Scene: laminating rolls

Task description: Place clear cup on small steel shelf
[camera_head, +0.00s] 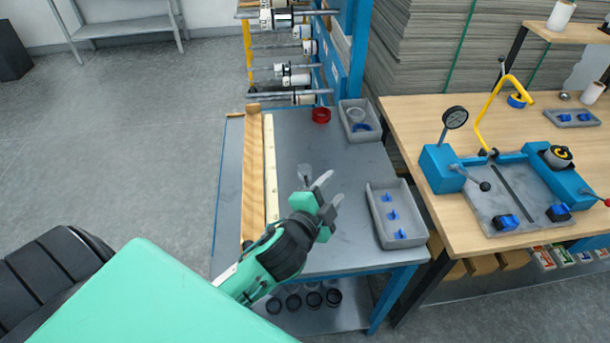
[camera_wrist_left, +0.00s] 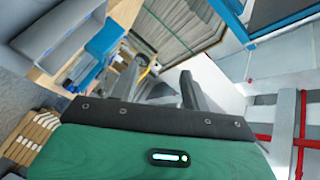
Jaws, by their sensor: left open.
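A small clear, see-through object (camera_head: 305,173), which looks like the clear cup, shows just beyond my left gripper in the head view. My left gripper (camera_head: 329,189) is open over the steel-topped blue table (camera_head: 335,160), with its fingers pointing up and to the right. The clear object is left of the fingertips, and I see nothing between them. The left fingers also show in the wrist view (camera_wrist_left: 172,90), where I cannot make out the cup. A grey steel shelf unit (camera_head: 120,28) stands at the top left. My right gripper is out of view.
A grey tray with blue parts (camera_head: 382,238) and another grey bin (camera_head: 344,133) sit on the steel table's right side. A wooden workbench (camera_head: 470,235) with a blue fixture stands right. Open floor lies left.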

